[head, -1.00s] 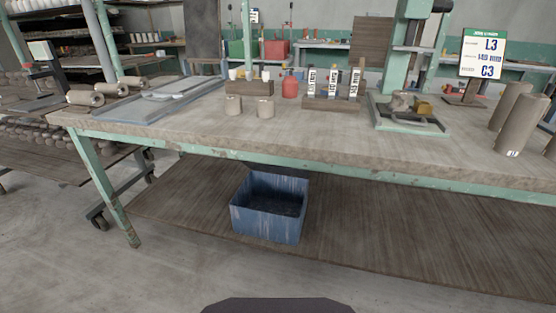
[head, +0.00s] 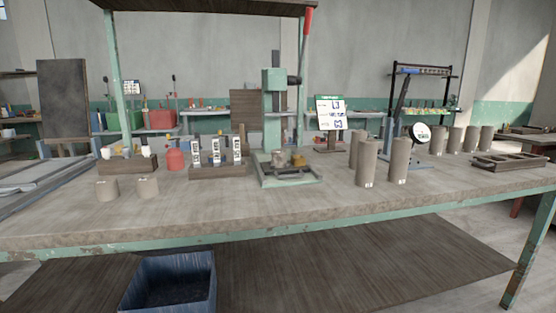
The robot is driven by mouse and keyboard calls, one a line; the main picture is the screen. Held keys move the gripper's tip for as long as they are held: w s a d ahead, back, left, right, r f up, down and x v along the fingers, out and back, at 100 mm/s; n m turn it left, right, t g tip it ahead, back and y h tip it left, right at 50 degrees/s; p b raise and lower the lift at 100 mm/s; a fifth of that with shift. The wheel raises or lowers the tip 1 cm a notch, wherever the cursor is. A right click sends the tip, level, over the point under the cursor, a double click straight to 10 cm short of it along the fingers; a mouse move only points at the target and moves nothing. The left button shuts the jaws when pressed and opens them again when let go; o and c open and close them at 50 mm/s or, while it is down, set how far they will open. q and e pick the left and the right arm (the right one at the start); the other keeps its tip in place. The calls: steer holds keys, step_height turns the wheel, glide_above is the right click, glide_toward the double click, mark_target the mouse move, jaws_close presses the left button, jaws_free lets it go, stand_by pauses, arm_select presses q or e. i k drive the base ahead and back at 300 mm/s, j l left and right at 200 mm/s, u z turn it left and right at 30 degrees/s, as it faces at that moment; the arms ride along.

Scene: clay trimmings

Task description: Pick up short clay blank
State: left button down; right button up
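Two short clay blanks stand upright on the left part of the workbench (head: 270,218). The left short blank (head: 107,189) and the right short blank (head: 148,187) are light brown cylinders, a little apart. Several more tall cylinders (head: 455,141) stand farther right. Neither of my grippers is in the head view.
A green press (head: 275,95) stands mid-bench, with a sign (head: 331,113) beside it. A blue bin (head: 170,285) sits below. A slatted tray (head: 508,161) lies far right. The bench's front strip is clear.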

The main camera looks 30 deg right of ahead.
mark_target(279, 155)
steer(key=i+j+z, duration=0.1)
steer(key=z, duration=0.35)
steer(key=j+z, duration=0.5)
steer(key=z, duration=0.35)
steer(key=j+z, duration=0.25)
steer(key=z, duration=0.15)
steer(key=j+z, duration=0.2)
steer(key=z, duration=0.25)
